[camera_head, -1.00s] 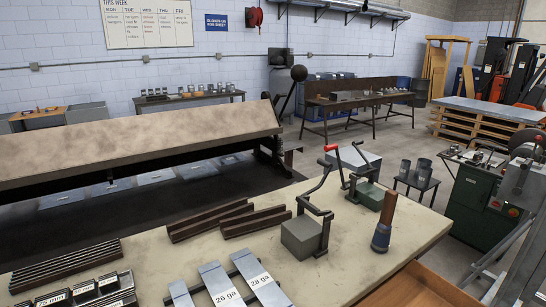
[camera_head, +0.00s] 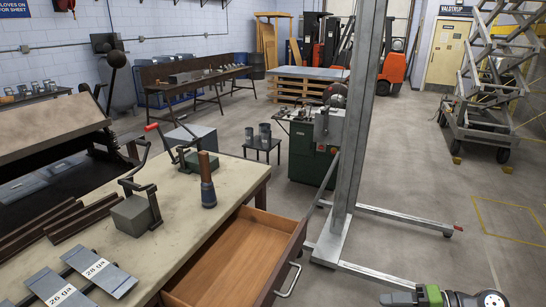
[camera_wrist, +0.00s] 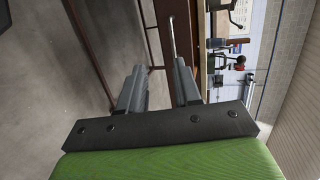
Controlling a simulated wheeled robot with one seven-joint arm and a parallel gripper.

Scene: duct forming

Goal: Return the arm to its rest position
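My gripper (camera_wrist: 159,80) shows in the wrist view with its two grey fingers apart and nothing between them. Part of my green and dark arm (camera_head: 440,297) shows at the bottom right edge of the head view, to the right of the open drawer (camera_head: 232,257) and apart from it. In the wrist view the drawer's brown front and its silver handle (camera_wrist: 171,38) lie beyond the fingertips. The fingers do not appear to touch the handle.
The workbench (camera_head: 178,225) holds a hammer-like tool (camera_head: 207,180), clamped tools and labelled metal strips (camera_head: 100,270). A tall grey metal lift (camera_head: 345,190) stands right of the drawer, its legs spread on the floor. Open floor lies farther right.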

